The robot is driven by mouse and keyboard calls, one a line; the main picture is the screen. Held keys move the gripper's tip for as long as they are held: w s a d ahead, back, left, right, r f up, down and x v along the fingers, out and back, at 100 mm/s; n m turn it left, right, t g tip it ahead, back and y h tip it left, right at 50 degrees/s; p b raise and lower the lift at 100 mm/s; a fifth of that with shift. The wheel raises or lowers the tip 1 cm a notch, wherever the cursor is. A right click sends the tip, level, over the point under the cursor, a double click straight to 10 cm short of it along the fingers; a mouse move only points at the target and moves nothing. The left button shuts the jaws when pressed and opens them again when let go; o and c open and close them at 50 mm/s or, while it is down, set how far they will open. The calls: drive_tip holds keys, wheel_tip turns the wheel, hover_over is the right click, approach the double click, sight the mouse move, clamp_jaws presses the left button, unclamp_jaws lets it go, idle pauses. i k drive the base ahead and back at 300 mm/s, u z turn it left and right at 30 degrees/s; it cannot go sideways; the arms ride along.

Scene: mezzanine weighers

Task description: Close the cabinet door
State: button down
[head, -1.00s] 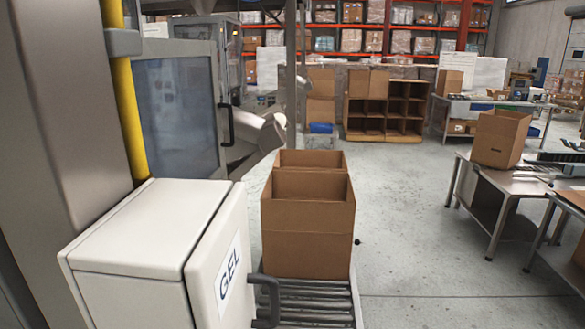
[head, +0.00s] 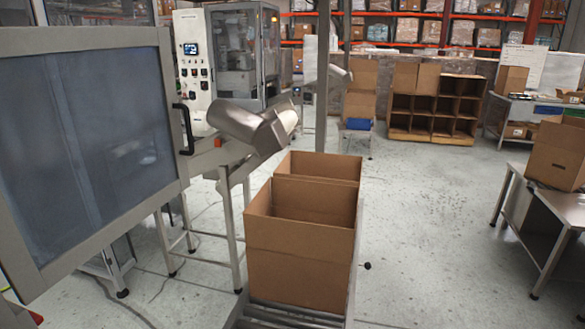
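A large grey-framed door (head: 172,110) with a dark see-through panel fills the left side of the head view. A black bar handle (head: 186,128) sits on its right edge. Its left and lower parts run out of the picture, and its hinges and how far it stands open cannot be told. The white cabinet with the "GEL" label seen earlier is out of view now. My gripper is not in view.
A metal chute (head: 250,128) on legs stands just right of the door. Open cardboard boxes (head: 300,262) stand on a roller conveyor (head: 285,314) at the bottom middle. A metal table (head: 545,215) is at the right. The floor between conveyor and table is clear.

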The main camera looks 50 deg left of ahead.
sight(93, 145)
drive_tip(key=z, duration=0.05)
drive_tip(key=i, duration=2.45)
drive_tip(key=u, duration=1.4)
drive_tip(key=k, duration=0.1)
drive_tip(key=u, duration=2.45)
drive_tip(key=i, duration=1)
drive_tip(key=u, duration=0.05)
